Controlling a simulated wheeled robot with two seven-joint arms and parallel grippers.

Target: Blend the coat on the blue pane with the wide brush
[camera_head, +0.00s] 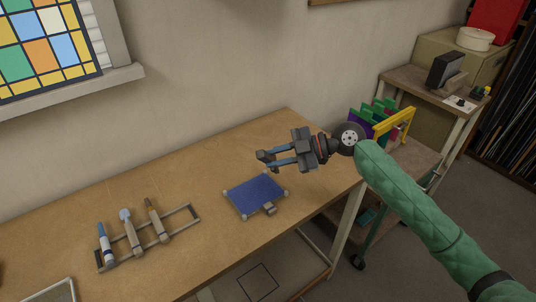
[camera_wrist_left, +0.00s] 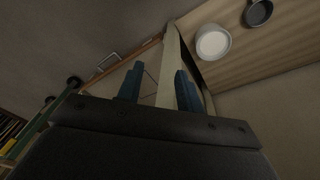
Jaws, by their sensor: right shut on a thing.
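The blue pane (camera_head: 256,194) lies flat on the wooden table, with pale pads at its corners and a small grey clip at its front edge. My right gripper (camera_head: 268,160) is above and behind the pane, apart from it. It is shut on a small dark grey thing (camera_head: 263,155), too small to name. A rack (camera_head: 188,211) to the left of the pane holds three brush-like tools (camera_head: 130,232); I cannot tell which is the wide brush. My left gripper (camera_wrist_left: 158,85) shows in the left wrist view, its blue fingers apart with nothing between them.
The table (camera_head: 200,165) is clear behind the rack and pane. A framed panel (camera_head: 55,291) lies at the front left. A white round container (camera_wrist_left: 213,42) and a dark one (camera_wrist_left: 258,12) stand on wood. A cart with coloured sheets (camera_head: 380,122) is beyond the right end.

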